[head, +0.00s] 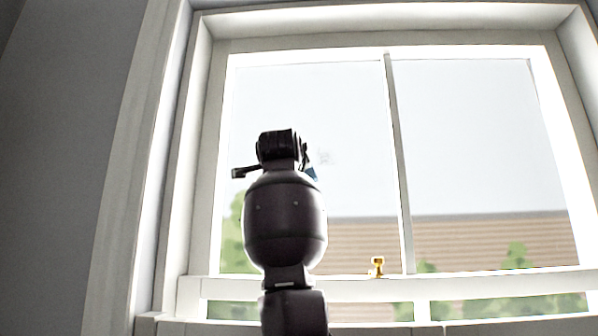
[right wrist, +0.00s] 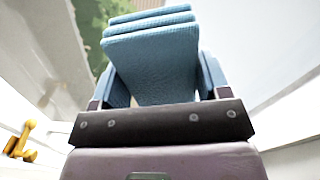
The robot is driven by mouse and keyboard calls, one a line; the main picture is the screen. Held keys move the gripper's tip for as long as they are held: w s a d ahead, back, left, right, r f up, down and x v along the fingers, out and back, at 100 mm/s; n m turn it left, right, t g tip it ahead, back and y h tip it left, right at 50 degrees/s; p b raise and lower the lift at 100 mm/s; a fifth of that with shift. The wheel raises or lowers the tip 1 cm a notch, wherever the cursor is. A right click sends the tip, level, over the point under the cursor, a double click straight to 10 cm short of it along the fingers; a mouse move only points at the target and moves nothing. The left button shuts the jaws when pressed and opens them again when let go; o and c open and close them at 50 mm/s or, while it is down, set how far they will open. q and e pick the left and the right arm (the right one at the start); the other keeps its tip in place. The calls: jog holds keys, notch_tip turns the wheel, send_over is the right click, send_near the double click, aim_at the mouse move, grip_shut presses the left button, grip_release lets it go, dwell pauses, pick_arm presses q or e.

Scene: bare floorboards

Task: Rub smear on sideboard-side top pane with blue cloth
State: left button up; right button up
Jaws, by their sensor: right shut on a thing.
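The window's left top pane (head: 300,95) is behind my right arm in the head view. A faint whitish smear (head: 325,157) shows on that pane, just right of my right gripper (head: 283,148). The gripper is raised in front of the pane. It is shut on the folded blue cloth (right wrist: 150,55), which fills the space between the fingers in the right wrist view. Only a small blue corner of the cloth (head: 312,173) shows in the head view, just below and left of the smear. I cannot tell whether it touches the glass. My left gripper is out of view.
A thin upright bar (head: 397,150) divides the left top pane from the right top pane (head: 470,130). A brass latch (head: 377,266) stands on the white middle rail (head: 345,290); it also shows in the right wrist view (right wrist: 20,140). A grey wall (head: 60,150) is at left.

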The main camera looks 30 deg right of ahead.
jog(key=shift+w+a, duration=0.35)
jog(key=shift+a, duration=0.3)
jog(key=b+v, duration=0.3)
jog(key=v, duration=0.3)
dwell(0.5)
